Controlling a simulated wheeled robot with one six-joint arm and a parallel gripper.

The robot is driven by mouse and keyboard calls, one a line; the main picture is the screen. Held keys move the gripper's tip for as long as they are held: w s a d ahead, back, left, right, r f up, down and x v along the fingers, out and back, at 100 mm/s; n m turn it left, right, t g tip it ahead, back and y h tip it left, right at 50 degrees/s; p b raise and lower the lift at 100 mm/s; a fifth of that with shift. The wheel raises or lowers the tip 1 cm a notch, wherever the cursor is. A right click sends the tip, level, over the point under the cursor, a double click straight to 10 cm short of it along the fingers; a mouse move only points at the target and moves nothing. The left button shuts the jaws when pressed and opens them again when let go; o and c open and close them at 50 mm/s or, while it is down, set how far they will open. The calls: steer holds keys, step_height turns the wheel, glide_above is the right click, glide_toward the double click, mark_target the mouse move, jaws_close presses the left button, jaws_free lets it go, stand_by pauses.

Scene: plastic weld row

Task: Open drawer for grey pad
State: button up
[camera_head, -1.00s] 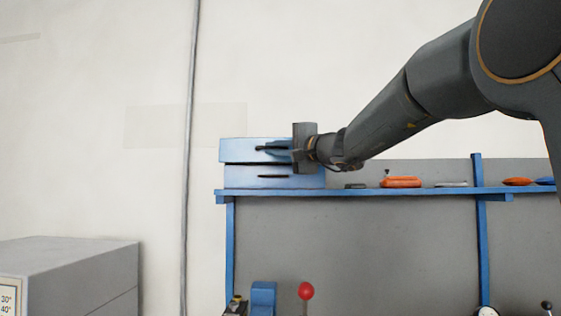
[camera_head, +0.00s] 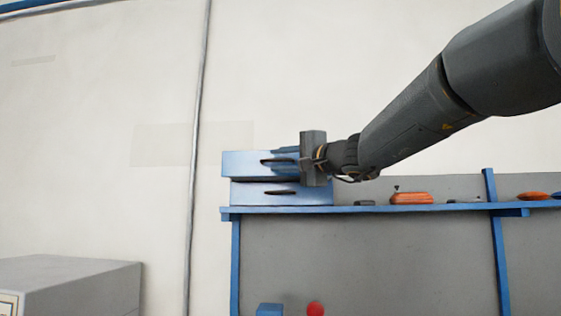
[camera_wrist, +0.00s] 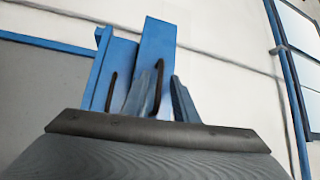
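A blue drawer unit with two stacked drawers stands at the left end of the blue shelf in the head view. The upper drawer (camera_head: 240,164) has a dark handle (camera_head: 270,161) and sticks out slightly past the lower drawer (camera_head: 245,193), which has its own dark handle (camera_head: 281,192). My gripper (camera_head: 287,157) is at the upper handle. In the wrist view the two grey-blue fingers (camera_wrist: 164,88) stand on either side of that handle (camera_wrist: 159,78), close around it. Contact on both sides is hard to make out. I cannot identify a grey pad; the drawer insides are hidden.
The blue shelf (camera_head: 420,208) carries an orange item (camera_head: 411,198), a small dark item (camera_head: 364,203) and more flat pieces to the right. A grey box-like cabinet (camera_head: 70,275) is at lower left. A vertical pipe (camera_head: 196,130) runs up the wall. The space left of the drawers is clear.

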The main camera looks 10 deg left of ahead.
steer(key=b+v, duration=0.2)
steer(key=v, duration=0.6)
steer(key=shift+a, duration=0.1)
stand_by(0.4)
